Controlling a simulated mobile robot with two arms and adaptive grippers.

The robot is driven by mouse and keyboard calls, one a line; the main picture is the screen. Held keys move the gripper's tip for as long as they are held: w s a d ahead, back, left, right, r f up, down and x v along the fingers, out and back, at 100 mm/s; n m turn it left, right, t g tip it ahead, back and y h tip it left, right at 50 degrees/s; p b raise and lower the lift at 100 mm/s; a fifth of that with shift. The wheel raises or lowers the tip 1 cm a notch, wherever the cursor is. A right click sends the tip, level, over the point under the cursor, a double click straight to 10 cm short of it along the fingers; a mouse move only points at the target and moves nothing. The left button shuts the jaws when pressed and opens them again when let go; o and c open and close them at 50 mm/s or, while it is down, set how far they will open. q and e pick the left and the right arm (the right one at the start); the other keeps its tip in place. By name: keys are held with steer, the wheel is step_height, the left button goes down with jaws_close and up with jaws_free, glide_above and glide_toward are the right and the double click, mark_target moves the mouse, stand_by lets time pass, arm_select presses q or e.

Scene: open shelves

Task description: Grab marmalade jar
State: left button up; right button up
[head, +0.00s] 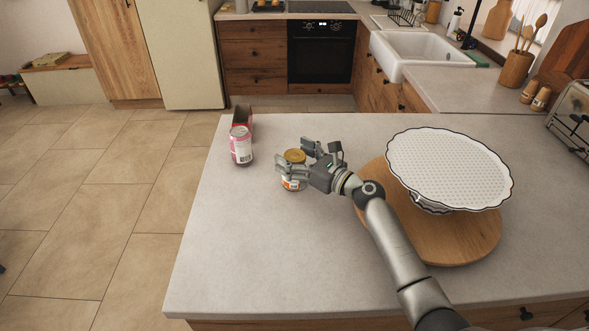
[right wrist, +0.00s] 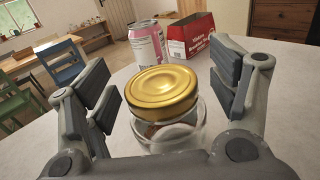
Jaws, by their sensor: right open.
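The marmalade jar, a glass jar with a gold lid (head: 294,156), stands upright on the grey counter. It also shows close up in the right wrist view (right wrist: 163,92), between the fingers. My right gripper (head: 298,165) is open, with its fingers on either side of the jar. In the right wrist view a gap shows between the jar and each finger pad. In the head view the fingers hide part of the jar's body and label. My left gripper is in neither view.
A pink can (head: 240,145) and a red box (head: 243,116) stand left of the jar, near the counter's edge. A white cake stand (head: 448,165) rests on a round wooden board (head: 470,240) at the right. The front left of the counter is clear.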

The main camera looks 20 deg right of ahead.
steer(key=shift+c, duration=0.2)
steer(key=c, duration=1.3)
